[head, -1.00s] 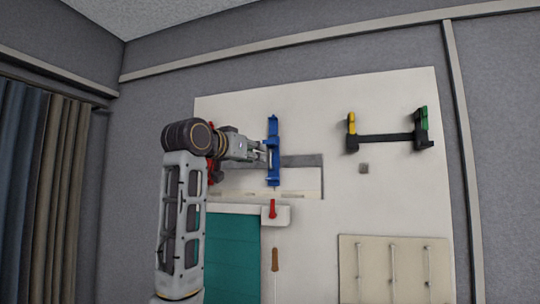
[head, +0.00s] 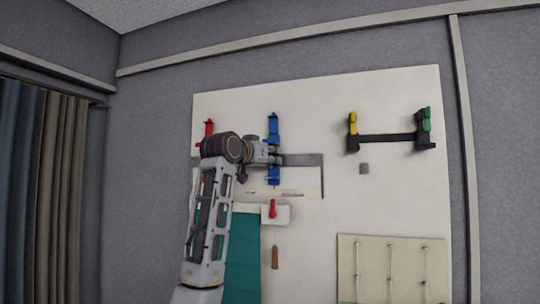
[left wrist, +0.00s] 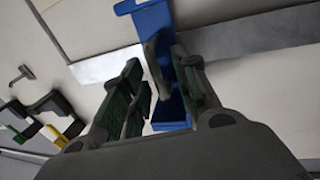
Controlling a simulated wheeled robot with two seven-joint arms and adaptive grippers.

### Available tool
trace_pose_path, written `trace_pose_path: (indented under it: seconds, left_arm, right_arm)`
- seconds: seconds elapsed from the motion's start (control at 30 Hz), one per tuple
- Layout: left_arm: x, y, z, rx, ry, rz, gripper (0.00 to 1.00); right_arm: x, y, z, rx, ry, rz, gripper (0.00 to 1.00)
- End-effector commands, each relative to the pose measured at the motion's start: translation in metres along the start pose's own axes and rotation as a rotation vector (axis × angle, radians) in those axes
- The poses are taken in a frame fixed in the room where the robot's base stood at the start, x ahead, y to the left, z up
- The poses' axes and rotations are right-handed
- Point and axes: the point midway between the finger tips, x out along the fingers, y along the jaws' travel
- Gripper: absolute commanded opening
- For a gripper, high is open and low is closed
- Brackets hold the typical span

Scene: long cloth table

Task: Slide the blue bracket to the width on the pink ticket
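The blue bracket (head: 273,172) stands upright on the grey horizontal rail (head: 303,160) of the white wall board. It also shows at the top middle of the left wrist view (left wrist: 152,24). My left gripper (head: 270,154) is at the bracket's middle in the head view. In the left wrist view its dark green-padded fingers (left wrist: 165,90) stand apart, with part of the blue bracket between and beyond them. Whether a finger touches it is unclear. A red bracket (head: 208,130) shows at the rail's left. No pink ticket is discernible. My right gripper is not in view.
A black bar (head: 385,138) with yellow and green ends is mounted at right, above a small grey square (head: 364,169). Below the rail are a red clip (head: 272,208), a teal panel (head: 243,255) and a beige panel (head: 390,270). The rail right of the bracket is clear.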

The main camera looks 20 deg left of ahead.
Motion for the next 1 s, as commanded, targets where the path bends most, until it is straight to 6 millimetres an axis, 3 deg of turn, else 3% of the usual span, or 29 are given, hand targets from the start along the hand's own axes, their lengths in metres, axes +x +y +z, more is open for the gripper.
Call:
trace_pose_path:
  seconds: [0.27,0.53,1.0]
  left_arm:
    - [0.0009,0.0000,0.0008,0.000,-0.001,0.000,0.30]
    - [0.0008,0.0002,0.0007,0.000,0.000,0.000,0.00]
    - [-0.0045,0.0066,0.0003,0.001,0.001,0.003,0.00]
  right_arm:
    - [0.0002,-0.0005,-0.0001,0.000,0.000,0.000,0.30]
    - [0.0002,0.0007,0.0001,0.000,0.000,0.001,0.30]
    - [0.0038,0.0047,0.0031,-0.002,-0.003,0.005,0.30]
